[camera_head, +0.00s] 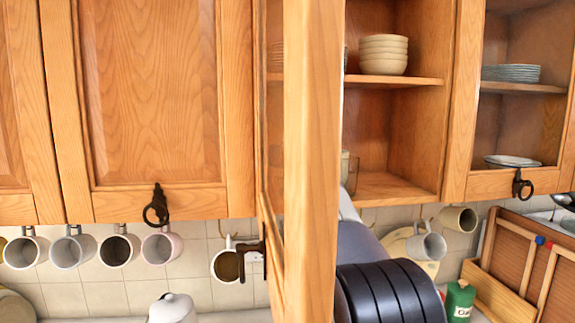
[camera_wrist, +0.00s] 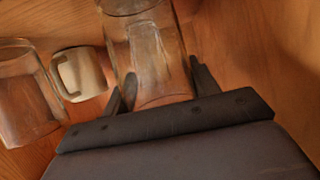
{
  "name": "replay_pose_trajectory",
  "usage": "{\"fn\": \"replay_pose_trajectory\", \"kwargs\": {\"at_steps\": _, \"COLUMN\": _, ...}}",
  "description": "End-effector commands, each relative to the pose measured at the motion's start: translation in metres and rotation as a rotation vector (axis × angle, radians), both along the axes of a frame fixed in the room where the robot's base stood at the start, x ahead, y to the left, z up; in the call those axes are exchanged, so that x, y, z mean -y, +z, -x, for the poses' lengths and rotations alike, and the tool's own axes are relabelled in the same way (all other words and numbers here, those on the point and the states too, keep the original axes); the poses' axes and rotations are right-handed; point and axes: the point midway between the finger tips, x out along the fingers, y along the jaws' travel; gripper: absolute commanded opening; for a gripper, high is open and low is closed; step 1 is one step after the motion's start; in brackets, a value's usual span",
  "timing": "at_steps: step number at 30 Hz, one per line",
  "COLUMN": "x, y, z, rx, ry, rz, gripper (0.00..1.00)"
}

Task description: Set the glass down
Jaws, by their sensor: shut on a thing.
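In the wrist view my gripper (camera_wrist: 158,76) is shut on a clear glass (camera_wrist: 146,50), with one dark finger on each side of it. The glass is inside a wooden cupboard, near its wood surface. I cannot tell whether its base touches the shelf. In the head view my arm reaches into the open cupboard behind the door, and my gripper is hidden. A small bit of glassware (camera_head: 349,168) shows beside the door edge there; I cannot tell which glass it is.
In the wrist view another clear glass (camera_wrist: 28,95) and a white mug (camera_wrist: 80,73) stand left of the held glass. The open cupboard door (camera_head: 312,150) stands close left of my arm. Stacked bowls (camera_head: 384,54) sit on the upper shelf (camera_head: 400,81); the lower shelf's (camera_head: 400,187) right side is clear.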

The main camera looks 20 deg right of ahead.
Motion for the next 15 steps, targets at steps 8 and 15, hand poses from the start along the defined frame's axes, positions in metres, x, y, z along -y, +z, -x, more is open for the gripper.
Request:
{"fn": "replay_pose_trajectory", "kwargs": {"at_steps": 8, "x": -0.0001, "y": -0.0002, "z": -0.001, "rx": 0.003, "ry": 0.0, "rz": 0.001, "gripper": 0.28}}
{"fn": "replay_pose_trajectory", "kwargs": {"at_steps": 15, "x": 0.0, "y": -0.0037, "z": -0.0011, "rx": 0.002, "ry": 0.0, "rz": 0.0, "gripper": 0.63}}
